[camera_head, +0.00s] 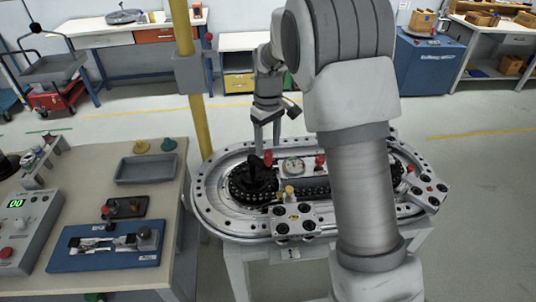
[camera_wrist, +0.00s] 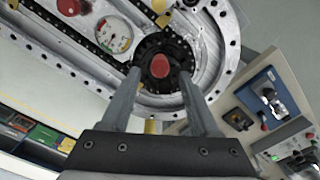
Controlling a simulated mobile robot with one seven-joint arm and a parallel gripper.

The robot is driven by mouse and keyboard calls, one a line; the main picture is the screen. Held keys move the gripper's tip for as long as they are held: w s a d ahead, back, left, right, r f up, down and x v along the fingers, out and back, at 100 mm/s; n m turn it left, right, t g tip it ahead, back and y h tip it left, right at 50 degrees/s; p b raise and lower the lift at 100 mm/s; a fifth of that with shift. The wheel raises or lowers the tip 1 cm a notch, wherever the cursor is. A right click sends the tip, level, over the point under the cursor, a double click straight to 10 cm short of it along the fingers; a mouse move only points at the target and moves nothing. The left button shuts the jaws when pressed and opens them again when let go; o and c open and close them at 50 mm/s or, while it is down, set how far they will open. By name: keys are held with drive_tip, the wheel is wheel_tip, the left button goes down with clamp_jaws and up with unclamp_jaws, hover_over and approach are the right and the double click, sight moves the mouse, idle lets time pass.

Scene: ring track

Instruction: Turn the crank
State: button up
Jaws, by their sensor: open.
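The ring track (camera_head: 215,215) stands on a pale stand in the middle of the head view. At its left end sits a black toothed wheel (camera_head: 240,190) with a black crank arm and a red knob (camera_head: 268,158). My gripper (camera_head: 267,148) points down just above this knob, its fingers apart. In the wrist view my open gripper (camera_wrist: 160,80) has one finger on each side of the red knob (camera_wrist: 159,66), with nothing held. I cannot tell how much height separates the fingertips from the knob. My arm hides part of the track's right half.
A round gauge (camera_head: 293,166) and a second red knob (camera_head: 320,161) stand right of the wheel. A yellow post (camera_head: 198,125) rises behind the track's left end. A workbench (camera_head: 165,212) with a grey tray (camera_head: 146,168) and a blue fixture (camera_head: 105,262) is at left.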

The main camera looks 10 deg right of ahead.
sight(268, 151)
drive_tip(key=shift+f, duration=2.4)
clamp_jaws()
drive_tip(key=shift+r, duration=0.1)
